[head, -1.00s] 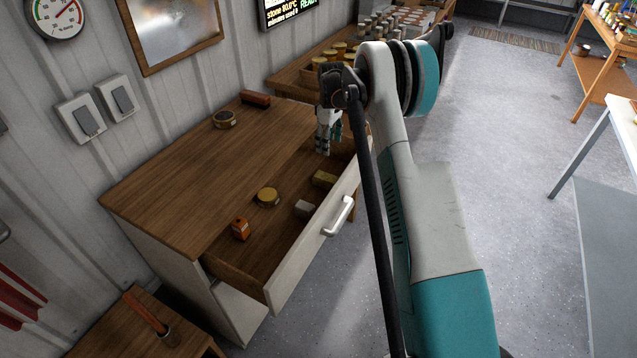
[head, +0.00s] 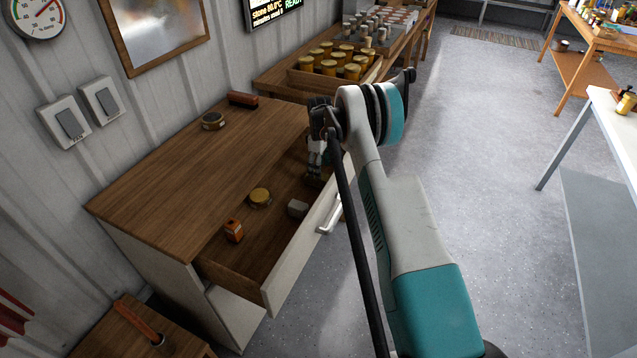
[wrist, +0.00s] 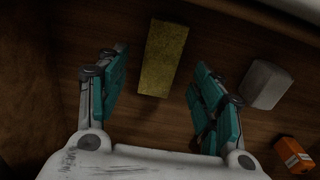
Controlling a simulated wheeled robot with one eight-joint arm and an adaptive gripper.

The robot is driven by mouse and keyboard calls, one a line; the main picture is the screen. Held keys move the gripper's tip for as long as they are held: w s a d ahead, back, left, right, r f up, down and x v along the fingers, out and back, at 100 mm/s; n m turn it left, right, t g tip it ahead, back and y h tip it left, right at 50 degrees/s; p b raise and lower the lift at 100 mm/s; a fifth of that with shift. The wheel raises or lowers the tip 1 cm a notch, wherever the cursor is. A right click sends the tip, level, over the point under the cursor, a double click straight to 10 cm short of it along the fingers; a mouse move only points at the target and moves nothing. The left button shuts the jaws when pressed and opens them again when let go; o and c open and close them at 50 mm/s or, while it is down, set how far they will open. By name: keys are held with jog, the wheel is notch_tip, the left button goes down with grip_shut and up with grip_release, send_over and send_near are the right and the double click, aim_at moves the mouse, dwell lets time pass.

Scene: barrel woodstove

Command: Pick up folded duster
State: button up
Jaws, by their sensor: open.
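A mustard-yellow oblong block, which I take to be the folded duster (wrist: 166,58), lies on the wooden floor of the open drawer (head: 278,272). In the wrist view it lies beyond and between the two teal-padded fingers of my gripper (wrist: 160,62). The fingers are apart, with a gap on both sides of it, and hold nothing. In the head view my gripper (head: 314,165) points down into the far end of the drawer and mostly hides the duster.
A grey block (wrist: 265,84) lies right of the duster, with an orange box (wrist: 294,155) farther off. A round yellow-lidded tin (head: 260,197) is also in the drawer. The drawer's front wall and cabinet top (head: 190,170) border the space.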

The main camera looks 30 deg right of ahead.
notch_tip(320, 180, down, 5)
jog(key=shift+w+a+f+b, duration=0.1)
jog(key=shift+w+b, duration=0.05)
jog(key=shift+b, duration=0.95)
jog(key=c, duration=1.1)
